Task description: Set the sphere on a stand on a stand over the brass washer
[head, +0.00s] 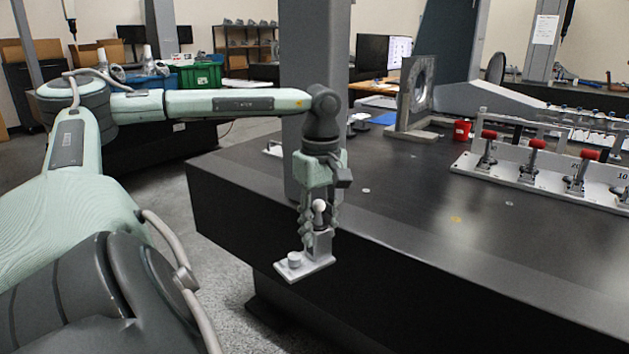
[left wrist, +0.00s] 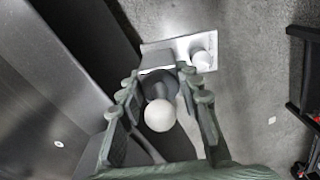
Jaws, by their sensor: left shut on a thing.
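My left gripper (head: 318,222) is shut on the sphere on a stand, gripping its dark post below the white ball (head: 319,205). The stand's pale base plate (head: 318,266) hangs below the fingers with a short white cylinder on one end. The stand looks about upright, in front of the table's near side. In the left wrist view the white ball (left wrist: 160,115) shows between the fingers (left wrist: 160,100), with bare floor beyond the base. The brass washer (head: 455,219) lies flat on the dark tabletop, to the right of the gripper and apart from it. My right gripper is out of view.
The dark table (head: 400,215) is clear around the washer, apart from small pale discs (head: 509,204). A white fixture with red-handled clamps (head: 535,160) stands at the right. A red cup (head: 462,130) and a grey ring-shaped part (head: 415,95) stand farther back.

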